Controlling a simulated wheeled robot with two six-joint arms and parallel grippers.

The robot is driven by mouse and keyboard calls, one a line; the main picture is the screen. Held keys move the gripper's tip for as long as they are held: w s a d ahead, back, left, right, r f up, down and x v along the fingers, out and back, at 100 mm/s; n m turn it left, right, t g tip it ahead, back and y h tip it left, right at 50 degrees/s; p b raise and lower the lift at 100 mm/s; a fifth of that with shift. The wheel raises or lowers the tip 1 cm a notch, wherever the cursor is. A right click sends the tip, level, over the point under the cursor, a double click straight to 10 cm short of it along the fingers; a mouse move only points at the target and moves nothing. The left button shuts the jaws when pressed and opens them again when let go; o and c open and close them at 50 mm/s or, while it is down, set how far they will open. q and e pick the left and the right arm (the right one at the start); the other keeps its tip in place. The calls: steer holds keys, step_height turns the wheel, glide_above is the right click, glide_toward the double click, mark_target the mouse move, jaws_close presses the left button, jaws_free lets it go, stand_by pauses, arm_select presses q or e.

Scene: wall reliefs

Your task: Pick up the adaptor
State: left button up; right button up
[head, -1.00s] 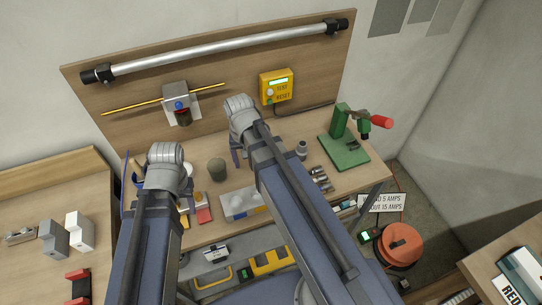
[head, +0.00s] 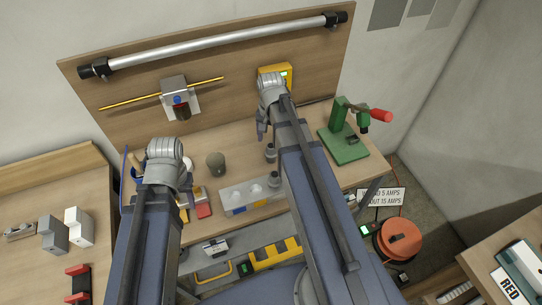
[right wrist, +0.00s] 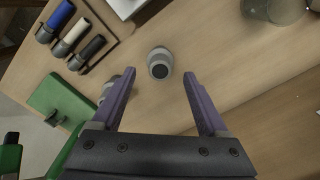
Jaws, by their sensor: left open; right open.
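A small grey round fitting with a dark hole in its top, which looks like the adaptor (right wrist: 160,60), stands on the bench in the right wrist view. It shows between the open fingertips of my right gripper (right wrist: 159,74), which holds nothing. A second grey fitting (right wrist: 107,88) is partly hidden behind the left finger. In the head view, two small grey fittings (head: 270,152) (head: 273,179) stand beside my right arm; I cannot tell which is the adaptor. My right gripper (head: 262,132) is above the back of the bench. My left gripper (head: 187,195) is open over the bench's left part.
A green press (head: 345,140) with a red handle stands at the bench's right. A dark cup (head: 216,163) and a pale block with round recesses (head: 235,197) are left of my right arm. Several coloured cylinders in a holder (right wrist: 75,40) lie near the fitting. A yellow box (head: 280,72) is on the backboard.

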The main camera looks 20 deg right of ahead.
mark_target(271, 146)
arm_select(q)
steer(key=shift+f+b, duration=2.6)
steer(key=shift+f, duration=0.05)
arm_select(e)
steer(key=shift+w+d+f, duration=0.1)
steer(key=shift+f, duration=1.2)
steer(key=shift+w+d+f, duration=0.1)
steer(key=shift+f, duration=1.2)
arm_select(q)
steer(key=shift+r, duration=0.1)
arm_select(e)
steer(key=shift+r, duration=0.1)
jaws_close()
